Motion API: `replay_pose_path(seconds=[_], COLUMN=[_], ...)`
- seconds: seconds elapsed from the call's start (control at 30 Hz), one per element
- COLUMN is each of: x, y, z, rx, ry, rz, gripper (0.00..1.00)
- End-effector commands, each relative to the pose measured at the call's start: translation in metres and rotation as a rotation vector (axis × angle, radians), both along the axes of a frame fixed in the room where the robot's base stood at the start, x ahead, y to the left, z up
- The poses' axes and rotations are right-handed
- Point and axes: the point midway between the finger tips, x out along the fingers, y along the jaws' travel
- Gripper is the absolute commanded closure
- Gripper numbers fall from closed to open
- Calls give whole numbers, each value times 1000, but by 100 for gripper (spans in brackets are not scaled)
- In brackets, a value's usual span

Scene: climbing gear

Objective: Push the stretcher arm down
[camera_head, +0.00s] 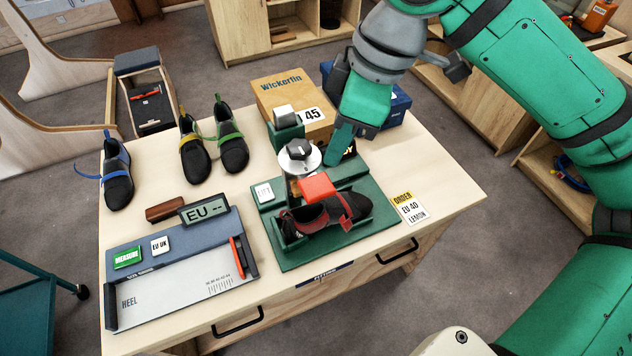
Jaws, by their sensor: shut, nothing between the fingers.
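The shoe stretcher has a green base (282,243) on the table, with a round silver dial and dark knob (299,150) on its post. A red pad (318,188), apparently the handle end of the stretcher arm, is over a red-and-black shoe (325,216) lying in the stretcher. I cannot tell whether the pad touches the shoe. My gripper (337,160) is shut and empty, pointing down just right of the dial and behind the red pad. It appears apart from the pad. It hides part of the stretcher's back and the boxes.
A Wickerfin box (280,88) and a blue box (396,104) stand behind. Several shoes (232,152) are at the back left. A measuring board (180,290) with a display (203,210) is front left. An order card (410,208) lies right, beside bare tabletop.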

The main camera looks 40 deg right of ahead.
Motion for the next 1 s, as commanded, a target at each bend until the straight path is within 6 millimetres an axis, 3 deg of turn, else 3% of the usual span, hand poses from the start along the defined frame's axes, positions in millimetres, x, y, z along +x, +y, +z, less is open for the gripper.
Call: replay_pose_path(seconds=[0.23, 0.7, 1.0], x=[2, 11, 14], y=[1, 9, 11], z=[-6, -55, -68], rx=[1, 0, 1], ry=[-1, -1, -2], rz=[0, 0, 0], gripper=[100, 100, 100])
